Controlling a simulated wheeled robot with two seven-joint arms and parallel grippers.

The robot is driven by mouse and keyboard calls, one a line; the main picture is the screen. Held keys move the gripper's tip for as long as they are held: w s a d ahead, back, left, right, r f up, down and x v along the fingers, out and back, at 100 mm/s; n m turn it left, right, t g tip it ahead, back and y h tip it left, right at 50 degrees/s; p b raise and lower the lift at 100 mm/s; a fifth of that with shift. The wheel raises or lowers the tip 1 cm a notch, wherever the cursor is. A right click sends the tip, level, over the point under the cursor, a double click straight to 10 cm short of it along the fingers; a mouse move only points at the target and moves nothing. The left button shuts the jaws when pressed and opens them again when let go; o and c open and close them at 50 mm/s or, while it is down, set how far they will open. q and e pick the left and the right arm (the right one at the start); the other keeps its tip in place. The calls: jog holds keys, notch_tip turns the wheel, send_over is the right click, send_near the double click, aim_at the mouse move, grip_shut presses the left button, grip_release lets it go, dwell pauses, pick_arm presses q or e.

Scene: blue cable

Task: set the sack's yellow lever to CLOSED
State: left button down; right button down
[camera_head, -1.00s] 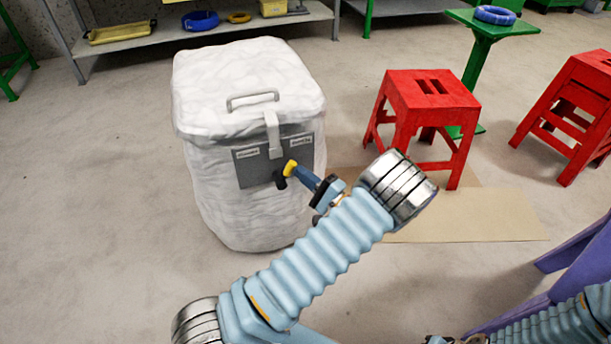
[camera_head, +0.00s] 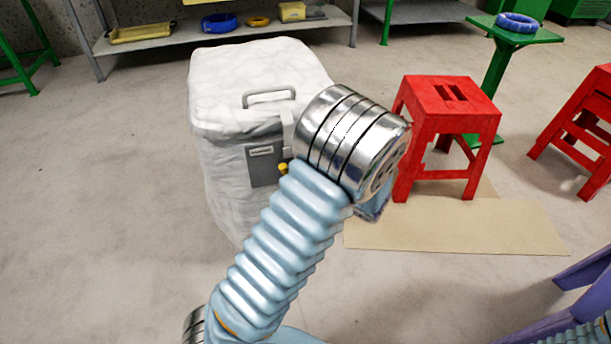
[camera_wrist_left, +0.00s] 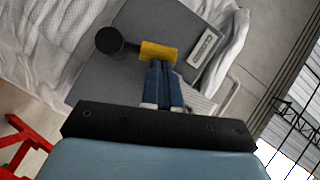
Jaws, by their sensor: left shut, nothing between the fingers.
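The white sack (camera_head: 232,100) stands on the floor with a grey plate (camera_head: 266,172) on its front. A bit of the yellow lever (camera_head: 283,168) shows beside my arm in the head view. In the left wrist view the yellow lever (camera_wrist_left: 158,52) lies across the tips of my left gripper (camera_wrist_left: 160,66), with a dark round knob (camera_wrist_left: 108,40) to its left. The blue fingers are together, with nothing between them; I cannot tell whether they touch the lever. My own arm hides this gripper and the plate's right part in the head view. My right gripper is out of view.
A red stool (camera_head: 447,105) stands right of the sack, by a tan mat (camera_head: 455,228) on the floor. A label (camera_head: 262,151) on the plate is too small to read. A shelf (camera_head: 215,33) with blue and yellow items is behind. Floor left of the sack is clear.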

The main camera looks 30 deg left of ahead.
pick_arm(q)
jog(key=shift+s+a+f+n+h+b, duration=0.1)
jog(key=shift+s+a+n+h+b, duration=0.2)
jog(key=shift+n+h+b, duration=0.15)
jog(key=shift+s+a+b, duration=0.15)
jog(key=shift+s+b, duration=0.05)
jog(key=shift+b, duration=0.15)
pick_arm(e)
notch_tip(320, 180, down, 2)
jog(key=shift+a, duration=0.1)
pick_arm(q)
jog(key=shift+s, duration=0.1)
